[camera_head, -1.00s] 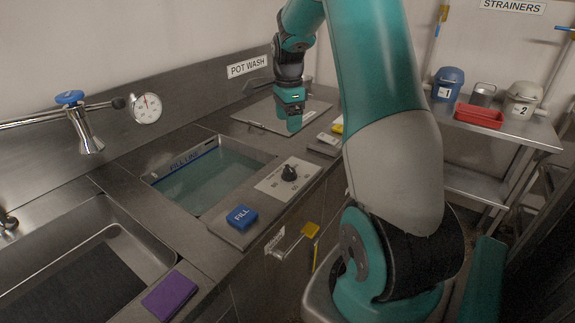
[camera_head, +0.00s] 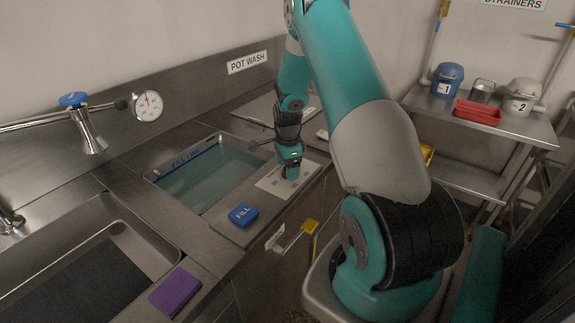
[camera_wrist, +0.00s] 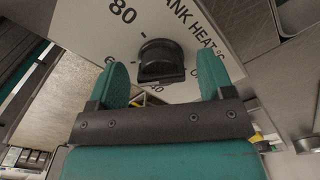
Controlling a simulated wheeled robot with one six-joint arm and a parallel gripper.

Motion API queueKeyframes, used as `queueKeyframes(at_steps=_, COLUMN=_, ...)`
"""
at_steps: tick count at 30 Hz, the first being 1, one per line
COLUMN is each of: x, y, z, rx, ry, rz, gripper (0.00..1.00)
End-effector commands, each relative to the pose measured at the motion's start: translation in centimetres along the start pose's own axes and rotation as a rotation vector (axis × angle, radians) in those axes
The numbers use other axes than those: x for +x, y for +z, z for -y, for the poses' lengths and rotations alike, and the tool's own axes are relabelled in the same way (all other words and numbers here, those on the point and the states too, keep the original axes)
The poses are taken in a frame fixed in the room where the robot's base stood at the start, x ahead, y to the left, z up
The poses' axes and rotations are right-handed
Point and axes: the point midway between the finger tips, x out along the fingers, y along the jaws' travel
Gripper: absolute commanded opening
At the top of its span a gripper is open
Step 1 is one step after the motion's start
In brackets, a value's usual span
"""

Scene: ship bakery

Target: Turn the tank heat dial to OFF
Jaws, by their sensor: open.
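The tank heat dial is a black knob (camera_wrist: 161,62) on a white plate (camera_wrist: 190,20) marked "TANK HEAT °C" with numbers such as 80 and 40. In the wrist view the knob lies between and beyond my gripper's two teal fingers, apart from both. My gripper (camera_wrist: 163,85) is open with nothing in it. In the head view my gripper (camera_head: 290,172) is over the dial plate (camera_head: 275,184) and hides the knob.
A water-filled tank (camera_head: 205,178) lies left of the plate. A blue FILL block (camera_head: 243,214) sits on the counter's front part, and a yellow-handled valve (camera_head: 309,226) sticks out from the front. A purple sponge (camera_head: 175,292) lies by the left sink. A shelf (camera_head: 470,181) stands right.

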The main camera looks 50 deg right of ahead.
Motion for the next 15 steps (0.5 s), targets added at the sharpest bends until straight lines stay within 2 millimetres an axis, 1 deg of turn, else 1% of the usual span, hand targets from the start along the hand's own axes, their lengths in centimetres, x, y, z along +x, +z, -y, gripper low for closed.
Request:
queueKeyframes(at_steps=5, x=0.0, y=-0.01, z=0.02, rx=0.0, ry=-0.001, rz=0.0, gripper=0.74)
queueKeyframes(at_steps=6, x=0.0, y=-0.01, z=0.02, rx=0.0, ry=-0.001, rz=0.0, gripper=0.7)
queueKeyframes(at_steps=8, x=-0.01, y=-0.02, z=0.02, rx=0.0, ry=-0.001, rz=0.0, gripper=0.56)
queueKeyframes(at_steps=9, x=-0.02, y=-0.02, z=0.02, rx=0.0, ry=-0.001, rz=0.0, gripper=0.47)
queueKeyframes(at_steps=12, x=-0.02, y=-0.02, z=0.01, rx=0.0, ry=0.0, rz=0.0, gripper=0.25)
queueKeyframes(at_steps=15, x=-0.03, y=-0.02, z=0.01, rx=0.0, ry=0.0, rz=0.0, gripper=0.25)
